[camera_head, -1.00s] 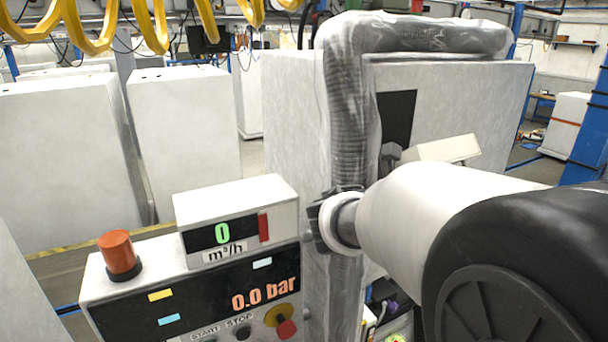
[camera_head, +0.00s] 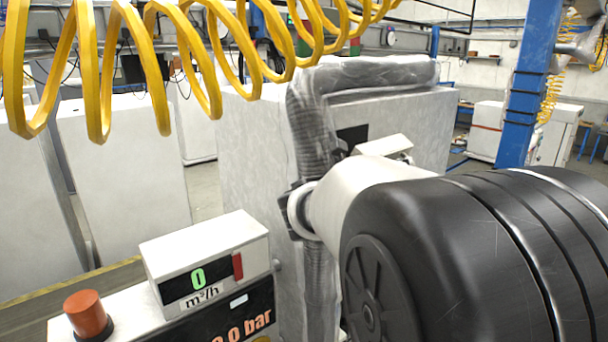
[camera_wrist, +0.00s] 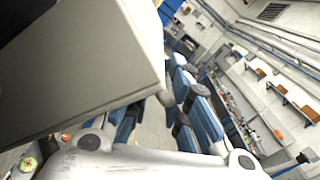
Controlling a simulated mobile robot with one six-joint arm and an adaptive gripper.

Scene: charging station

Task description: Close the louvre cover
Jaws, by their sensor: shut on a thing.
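The louvre cover appears to be the pale tilted panel (camera_head: 384,146) standing out from the front of the grey cabinet (camera_head: 420,120), beside a dark opening (camera_head: 352,137). In the wrist view a large pale panel (camera_wrist: 80,65), which looks like this cover, fills the upper left. My gripper (camera_wrist: 172,97), with blue and dark fingers, is at the panel's lower right edge and shut on it. The panel hides part of the fingers, so the exact contact does not show. In the head view my arm hides the gripper.
A control console with a flow display (camera_head: 200,280) and an orange-red knob (camera_head: 88,314) stands at lower left. A wrapped pipe (camera_head: 312,130) runs up the cabinet close to my arm. Yellow coiled hoses (camera_head: 125,75) hang above. A blue post (camera_head: 525,90) stands at right.

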